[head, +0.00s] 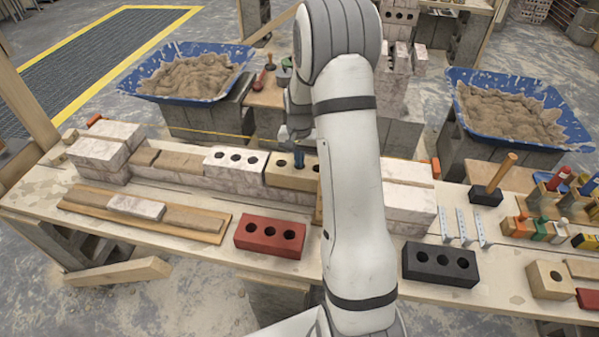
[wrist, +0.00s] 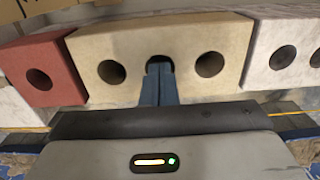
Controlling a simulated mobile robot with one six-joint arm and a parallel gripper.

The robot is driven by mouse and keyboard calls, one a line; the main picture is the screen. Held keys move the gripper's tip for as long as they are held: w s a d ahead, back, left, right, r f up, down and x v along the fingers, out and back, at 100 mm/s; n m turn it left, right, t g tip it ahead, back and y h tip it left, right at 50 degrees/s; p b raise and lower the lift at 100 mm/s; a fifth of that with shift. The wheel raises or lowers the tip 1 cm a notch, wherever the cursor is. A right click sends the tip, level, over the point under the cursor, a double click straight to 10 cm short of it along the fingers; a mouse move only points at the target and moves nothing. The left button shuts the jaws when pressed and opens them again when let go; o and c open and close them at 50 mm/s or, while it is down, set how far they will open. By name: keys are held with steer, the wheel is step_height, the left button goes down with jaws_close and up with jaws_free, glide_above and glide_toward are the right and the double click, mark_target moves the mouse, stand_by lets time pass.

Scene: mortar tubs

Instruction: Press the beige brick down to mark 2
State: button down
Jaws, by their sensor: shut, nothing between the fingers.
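The beige brick (head: 279,178) has three holes and lies in the row of bricks along the table, partly hidden behind my arm. In the wrist view the beige brick (wrist: 185,35) faces me with its holes in a line. My gripper (head: 299,163) points down at its top with blue fingers closed together. In the wrist view the fingertips (wrist: 160,68) overlap the middle hole; I cannot tell whether they touch the brick or reach into the hole. Nothing is held. I cannot make out mark 2.
A white three-holed brick (head: 232,162) adjoins the beige one, and a red brick (wrist: 42,72) is on its other side. Another red brick (head: 270,235) and a black brick (head: 440,264) lie at the front. A mallet (head: 493,180) stands right. Blue mortar tubs (head: 160,90) are behind.

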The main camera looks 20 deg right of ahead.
steer(key=shift+s+f, duration=0.15)
steer(key=shift+f, duration=0.4)
stand_by(1.1)
steer(key=shift+r, duration=0.1)
steer(key=shift+r+p, duration=1.3)
steer(key=shift+r, duration=1.3)
steer(key=shift+r, duration=0.1)
steer(key=s+a+r+n+t, duration=0.1)
steer(key=s+a+r+n, duration=0.1)
steer(key=s+a+r, duration=0.45)
steer(key=s+a+r+n+t, duration=0.1)
steer(key=s+a+r+n, duration=0.2)
steer(key=s+r, duration=0.7)
steer(key=s+a+r+n, duration=0.1)
steer(key=s+a, duration=0.1)
steer(key=s, duration=0.7)
steer(key=shift+s+r+n+t, duration=0.2)
steer(key=shift+s+n+t, duration=0.1)
steer(key=shift+s+n, duration=0.1)
